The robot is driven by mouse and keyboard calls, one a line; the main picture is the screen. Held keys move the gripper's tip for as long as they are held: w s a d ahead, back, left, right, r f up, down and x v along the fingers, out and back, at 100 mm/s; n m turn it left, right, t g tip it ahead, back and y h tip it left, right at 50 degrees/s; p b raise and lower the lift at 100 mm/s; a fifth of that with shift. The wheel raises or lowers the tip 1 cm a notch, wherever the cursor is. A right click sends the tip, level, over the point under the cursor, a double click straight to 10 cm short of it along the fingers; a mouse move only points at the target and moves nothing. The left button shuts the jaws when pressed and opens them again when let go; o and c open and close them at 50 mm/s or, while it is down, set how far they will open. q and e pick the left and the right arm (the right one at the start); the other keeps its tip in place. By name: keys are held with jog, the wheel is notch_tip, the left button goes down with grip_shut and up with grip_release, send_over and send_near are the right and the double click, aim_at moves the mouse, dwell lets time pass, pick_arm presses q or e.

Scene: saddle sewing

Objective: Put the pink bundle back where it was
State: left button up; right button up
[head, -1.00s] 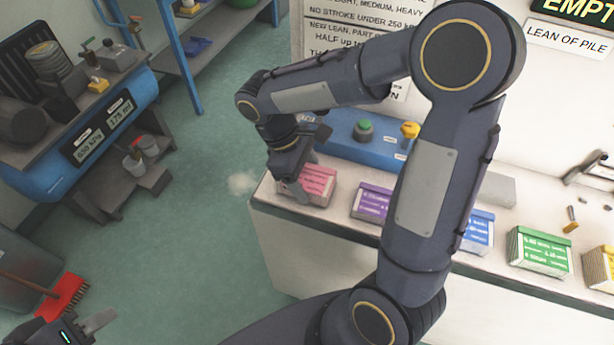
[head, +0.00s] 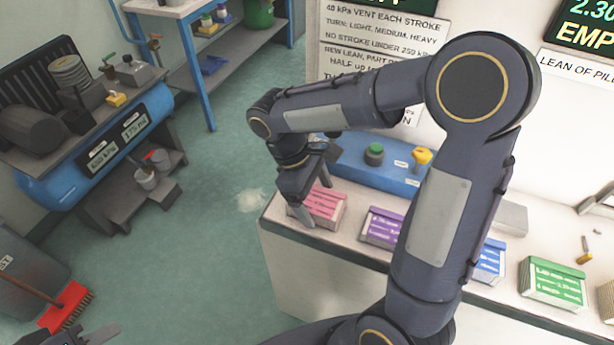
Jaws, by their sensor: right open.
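The pink bundle (head: 325,207) sits at the left end of the white bench (head: 290,250), left of the purple bundle (head: 382,227). My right gripper (head: 316,203) is open at the pink bundle, pointing down. One finger is in front of the bundle's near left side and the other shows at its far side. Whether the fingers touch it, I cannot tell. Part of my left gripper (head: 95,337) shows at the bottom left edge, with one finger visible, far from the bench.
A blue bundle (head: 488,262) and a green bundle (head: 552,283) stand further right along the bench. A blue panel with a green button (head: 374,154) and a yellow knob (head: 421,157) lies behind. My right arm covers the bench's middle. Open floor lies left.

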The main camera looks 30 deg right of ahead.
jog(key=v, duration=1.1)
jog(key=s+d+f+m+t+y, duration=0.1)
jog(key=s+f+m+t+y, duration=0.1)
jog(key=s, duration=0.5)
jog(key=s+d+f+m+t+y, duration=0.1)
jog(key=s+f+m+t+y, duration=0.1)
jog(key=s+m+t+y, duration=0.2)
jog(key=shift+s+m+t+y, duration=0.4)
jog(key=shift+s+m+t, duration=1.1)
jog(key=shift+s+m, duration=0.55)
jog(key=shift+f, duration=0.15)
